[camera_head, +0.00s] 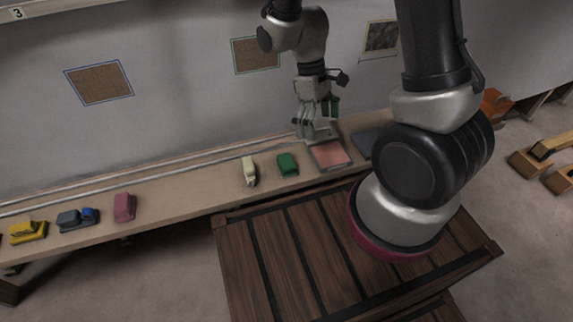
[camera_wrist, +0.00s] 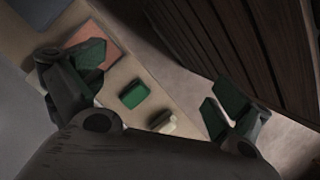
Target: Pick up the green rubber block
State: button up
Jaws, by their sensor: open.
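The green rubber block (camera_head: 287,164) lies on a narrow wooden shelf (camera_head: 190,185) along the wall, between a cream block and a reddish square. It also shows in the wrist view (camera_wrist: 134,95), lying between my two spread fingers in the picture. My gripper (camera_head: 318,122) hangs above the shelf, up and to the right of the green block in the head view. In the wrist view my gripper (camera_wrist: 150,100) is open, with green pads on both fingers and nothing between them. The block is apart from the fingers.
A cream block (camera_head: 249,171) stands left of the green one; a reddish square (camera_head: 330,154) lies right. Farther left are a pink block (camera_head: 124,207), a blue-grey item (camera_head: 77,218) and a yellow item (camera_head: 28,231). A dark slatted wooden crate (camera_head: 320,240) stands close before the shelf.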

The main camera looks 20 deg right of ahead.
jog(key=w+a+f+n, duration=0.2)
jog(key=f+n, duration=0.1)
jog(key=f, duration=0.4)
jog(key=w+a+f+n, duration=0.1)
jog(key=f+n, duration=0.2)
jog(key=f, duration=0.4)
jog(key=n+t+y, duration=0.1)
jog(key=n+t, duration=0.2)
jog(key=n, duration=0.1)
send_over(287, 161)
jog(key=shift+w+d+f, duration=0.1)
jog(key=shift+f, duration=0.45)
jog(key=shift+w+n, duration=0.15)
jog(key=shift+n, duration=0.25)
jog(key=f, duration=0.7)
jog(key=shift+a+f, duration=0.2)
jog(key=shift+f, duration=0.2)
jog(key=c, duration=1.1)
jog(key=shift+s, duration=0.2)
jog(key=shift+c, duration=0.3)
jog(key=shift+r, duration=0.1)
